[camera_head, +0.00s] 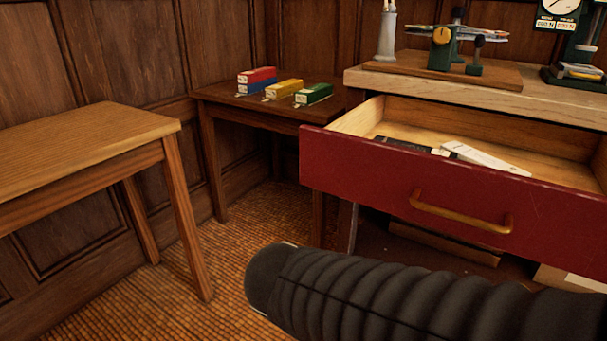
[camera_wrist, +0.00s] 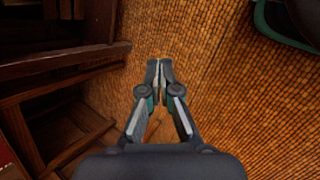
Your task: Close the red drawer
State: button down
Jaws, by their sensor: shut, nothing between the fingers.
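The red drawer (camera_head: 395,188) is pulled out from under the wooden worktop (camera_head: 480,91) at the right of the head view. Its brass handle (camera_head: 460,212) is on the red front. A dark item (camera_head: 415,147) and a white item (camera_head: 485,157) lie inside it. My gripper (camera_wrist: 160,62) is shut and empty in the wrist view, with its fingertips together over the woven floor. It does not show in the head view, where my dark ribbed arm crosses in front of and below the drawer. No contact between gripper and drawer is visible.
A wooden table (camera_head: 80,140) stands at the left. A small dark table (camera_head: 240,106) at the back holds coloured boxes (camera_head: 284,89). Instruments (camera_head: 443,50) stand on the worktop. Woven floor (camera_head: 240,235) is free between the tables. Dark wooden framing (camera_wrist: 50,75) is at the left of the wrist view.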

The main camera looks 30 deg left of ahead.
jog(key=a+r+n+t, duration=0.35)
jog(key=a+n, duration=0.25)
jog(key=a, duration=0.3)
jog(key=n+t+y, duration=0.1)
jog(key=n+t, duration=0.7)
jog(key=n, duration=0.1)
send_near(310, 161)
jog(key=w, duration=0.2)
jog(key=w+b, duration=0.1)
jog(key=w, duration=0.1)
jog(key=w+d, duration=0.1)
jog(key=w, duration=0.2)
jog(key=shift+w, duration=0.1)
jog(key=shift+a, duration=0.1)
